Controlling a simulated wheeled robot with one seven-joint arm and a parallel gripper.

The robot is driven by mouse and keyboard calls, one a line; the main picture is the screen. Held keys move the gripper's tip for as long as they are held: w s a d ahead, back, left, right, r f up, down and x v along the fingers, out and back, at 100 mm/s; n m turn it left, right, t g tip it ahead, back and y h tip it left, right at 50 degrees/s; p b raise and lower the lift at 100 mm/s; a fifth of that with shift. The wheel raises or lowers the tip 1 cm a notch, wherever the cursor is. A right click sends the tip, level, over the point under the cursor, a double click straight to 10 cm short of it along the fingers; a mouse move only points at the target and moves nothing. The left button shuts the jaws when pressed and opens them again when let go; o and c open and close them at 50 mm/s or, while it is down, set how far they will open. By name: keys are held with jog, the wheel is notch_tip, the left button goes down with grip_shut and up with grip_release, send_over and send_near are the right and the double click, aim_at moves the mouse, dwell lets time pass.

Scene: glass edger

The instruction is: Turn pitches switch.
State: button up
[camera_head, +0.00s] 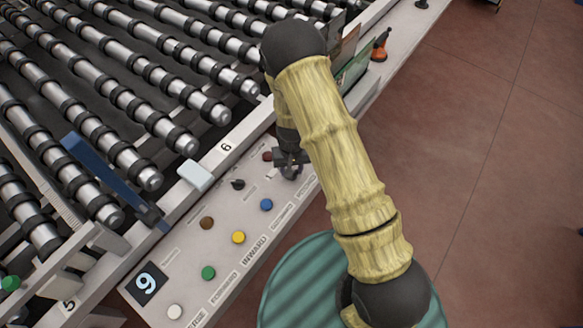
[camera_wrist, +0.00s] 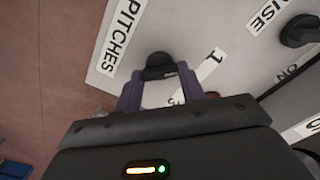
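The pitches switch (camera_wrist: 159,67) is a black knob on the light panel, beside the printed word PITCHES, in the wrist view. A label strip with numbers lies to its right. My gripper (camera_wrist: 160,74) has its two purple fingers apart, with the tips pointing at the panel on either side of the knob. I cannot tell whether they touch it. In the head view my gripper (camera_head: 290,163) is at the upper end of the control panel (camera_head: 187,262), and it hides the switch there.
Another black knob (camera_wrist: 299,30) is at the right of the wrist view. Near my gripper in the head view are a blue button (camera_head: 266,204), a red button (camera_head: 267,155) and a black knob (camera_head: 238,184). Rollers (camera_head: 130,100) fill the left; red floor (camera_head: 490,140) lies right.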

jog(key=shift+c, duration=1.2)
jog(key=shift+m, duration=0.5)
jog(key=m, duration=0.3)
jog(key=shift+s+m, duration=0.1)
jog(key=shift+m, duration=0.2)
jog(key=m, duration=0.4)
jog(key=shift+m+p, duration=0.3)
jog(key=shift+p, duration=0.05)
jog(key=m+p, duration=0.1)
jog(key=m, duration=0.3)
jog(key=m+p, duration=0.1)
jog(key=m, duration=0.3)
jog(key=shift+m, duration=0.3)
jog(key=shift+a, duration=0.1)
jog(key=o, duration=1)
